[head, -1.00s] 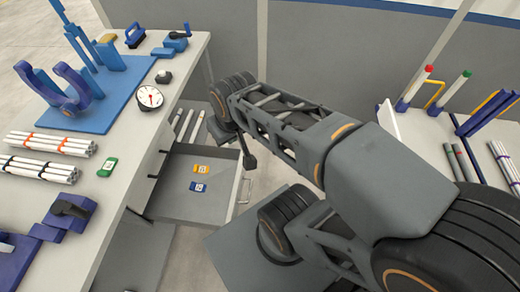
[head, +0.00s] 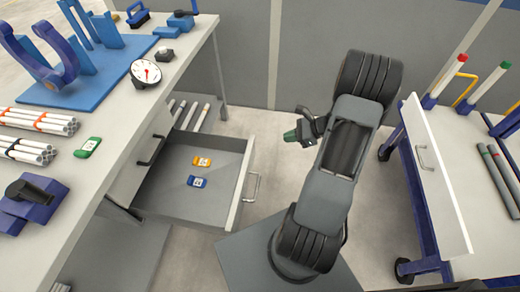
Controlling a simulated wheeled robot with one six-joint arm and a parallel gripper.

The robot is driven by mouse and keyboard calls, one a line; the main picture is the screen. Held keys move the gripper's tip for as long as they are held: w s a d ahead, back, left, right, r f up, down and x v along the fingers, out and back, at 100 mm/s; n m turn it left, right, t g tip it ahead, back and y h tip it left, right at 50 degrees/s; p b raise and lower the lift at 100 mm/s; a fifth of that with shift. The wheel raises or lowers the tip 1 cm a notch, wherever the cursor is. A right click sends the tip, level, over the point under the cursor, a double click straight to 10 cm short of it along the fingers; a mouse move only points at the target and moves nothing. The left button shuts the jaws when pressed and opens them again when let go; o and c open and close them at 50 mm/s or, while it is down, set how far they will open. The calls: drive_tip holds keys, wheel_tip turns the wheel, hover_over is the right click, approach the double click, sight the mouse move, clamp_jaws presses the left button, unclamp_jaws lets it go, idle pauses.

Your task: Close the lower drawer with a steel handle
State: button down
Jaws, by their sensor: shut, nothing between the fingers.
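The lower drawer (head: 168,212) is pulled out from the workbench on the left. It is grey inside and has a white front with a steel bar handle (head: 254,187). An orange device (head: 202,161) and a blue device (head: 197,181) lie on its floor. My gripper (head: 290,136) is shut and empty. It is to the right of the drawer and farther up the picture than the handle, apart from both. Its fingertips are small and partly hard to make out.
A closed drawer with a dark handle (head: 152,150) sits in the bench. The bench top (head: 110,128) holds pipe bundles, a gauge (head: 146,72) and blue fixtures. A cart (head: 465,150) with a white drawer front stands at right. Floor shows between drawer and arm.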

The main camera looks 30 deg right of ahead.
drive_tip(key=d+f+m, duration=0.1)
drive_tip(key=f, duration=0.1)
drive_tip(key=t+b, duration=0.1)
drive_tip(key=b, duration=0.2)
approach(253, 144)
drive_tip(key=shift+m, duration=0.3)
drive_tip(key=w+a+f, duration=0.2)
drive_tip(key=f, duration=0.1)
drive_tip(key=w+a+f, duration=0.1)
drive_tip(key=shift+a+f, duration=0.1)
drive_tip(key=shift+f, duration=0.3)
drive_tip(key=shift+w+a, duration=0.55)
drive_tip(key=shift+a, duration=0.1)
